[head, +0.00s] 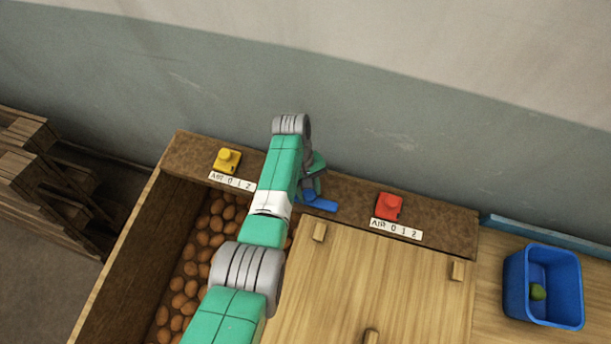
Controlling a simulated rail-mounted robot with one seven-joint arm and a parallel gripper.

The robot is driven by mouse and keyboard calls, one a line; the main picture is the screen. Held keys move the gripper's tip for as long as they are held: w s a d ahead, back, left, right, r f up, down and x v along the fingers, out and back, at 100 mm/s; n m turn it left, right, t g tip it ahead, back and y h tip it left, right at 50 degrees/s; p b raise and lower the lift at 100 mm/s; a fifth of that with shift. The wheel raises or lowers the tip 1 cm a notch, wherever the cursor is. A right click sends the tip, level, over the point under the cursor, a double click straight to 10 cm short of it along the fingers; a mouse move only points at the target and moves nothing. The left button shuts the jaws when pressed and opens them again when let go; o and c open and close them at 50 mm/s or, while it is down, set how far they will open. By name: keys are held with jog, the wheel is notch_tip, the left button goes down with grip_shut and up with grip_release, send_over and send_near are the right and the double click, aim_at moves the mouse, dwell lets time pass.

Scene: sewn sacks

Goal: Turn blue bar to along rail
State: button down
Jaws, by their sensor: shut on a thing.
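The blue bar (321,204) lies on the brown rail (345,188) between the yellow and red devices. Part of it is hidden behind my arm. My gripper (313,190) reaches down to the bar's left part and is shut on it. The fingertips are small and partly covered by the arm. The bar's visible end points to the right and slightly toward the camera, roughly in line with the rail. Whether it lies exactly along the rail, I cannot tell.
A yellow knob (227,160) and a red knob (389,206) sit on the rail, each above a white label. A bin of round brown things (190,285) is at left, a wooden lid (375,285) at right.

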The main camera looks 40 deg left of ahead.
jog(key=c, duration=0.9)
grip_release()
jog(key=shift+c, duration=0.2)
jog(key=v, duration=0.8)
jog(key=shift+p, duration=0.4)
